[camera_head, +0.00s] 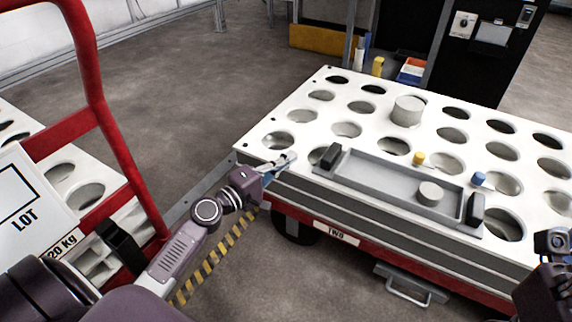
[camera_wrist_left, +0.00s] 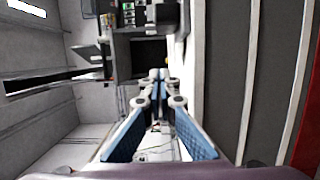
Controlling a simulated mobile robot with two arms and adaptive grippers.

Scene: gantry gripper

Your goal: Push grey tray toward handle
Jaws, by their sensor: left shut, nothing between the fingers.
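The grey tray (camera_head: 375,179) is a shallow rectangle with a black grip at each end, lying on the white top with round holes. A light grey cylinder (camera_head: 430,193) stands in it. My left gripper (camera_head: 287,160) is shut and empty at the left edge of the white top, just left of the tray's near-left black grip (camera_head: 330,156); a gap shows between them. In the left wrist view its blue-padded fingers meet at the tips (camera_wrist_left: 160,76), and the tray cannot be made out there. Part of my right arm shows at the right edge; its fingers are out of view.
The white holed top (camera_head: 300,105) sits on a red cart with a metal handle (camera_head: 410,287) below. A small yellow piece (camera_head: 418,159), a blue piece (camera_head: 478,179) and a larger cylinder (camera_head: 406,110) stand nearby. A red frame (camera_head: 95,70) rises at the left.

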